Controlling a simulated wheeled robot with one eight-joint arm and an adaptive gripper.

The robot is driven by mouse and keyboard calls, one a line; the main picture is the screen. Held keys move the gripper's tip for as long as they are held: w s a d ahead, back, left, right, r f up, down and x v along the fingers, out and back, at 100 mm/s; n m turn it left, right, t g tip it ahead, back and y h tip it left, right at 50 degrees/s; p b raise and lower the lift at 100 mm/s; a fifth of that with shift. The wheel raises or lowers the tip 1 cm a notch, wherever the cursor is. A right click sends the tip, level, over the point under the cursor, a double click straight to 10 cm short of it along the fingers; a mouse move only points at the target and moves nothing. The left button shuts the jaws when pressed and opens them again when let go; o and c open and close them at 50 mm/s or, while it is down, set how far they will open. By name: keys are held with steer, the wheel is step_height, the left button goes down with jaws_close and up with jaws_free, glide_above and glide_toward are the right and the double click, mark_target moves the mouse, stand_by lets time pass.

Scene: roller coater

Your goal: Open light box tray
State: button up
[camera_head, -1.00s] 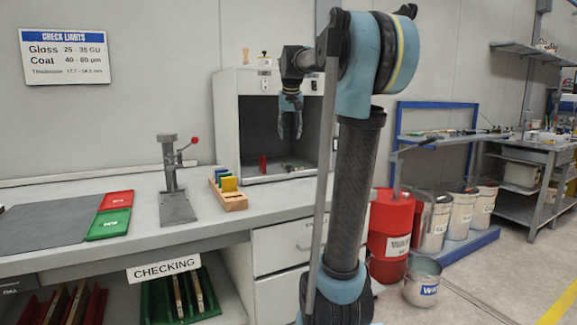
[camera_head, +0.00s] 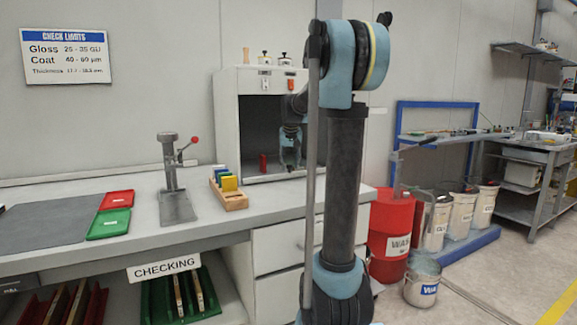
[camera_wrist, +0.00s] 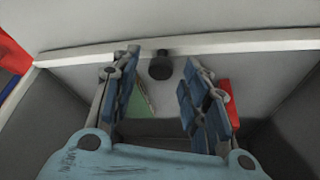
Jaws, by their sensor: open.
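The light box (camera_head: 228,120) is a grey cabinet with a dark open front, standing on the bench. Its floor, probably the tray, is pale grey in the wrist view (camera_wrist: 182,98), with a light rim across the top. A round black knob (camera_wrist: 160,68) shows just below that rim. My gripper (camera_head: 290,158) is at the box opening, pointing down. In the wrist view my gripper (camera_wrist: 161,72) is open and empty, with its blue-padded fingers on either side of the knob. I cannot tell whether they touch it. In the head view the knob is not distinguishable.
A red block (camera_head: 263,163) stands inside the box; a green piece (camera_wrist: 138,104) lies on its floor. A wooden rack of coloured plates (camera_head: 230,190) and a grey press stand (camera_head: 175,190) are left of the box. Drawers (camera_head: 280,243) are below the bench top.

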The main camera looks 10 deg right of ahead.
steer(key=shift+w+f, duration=0.1)
steer(key=shift+f, duration=0.15)
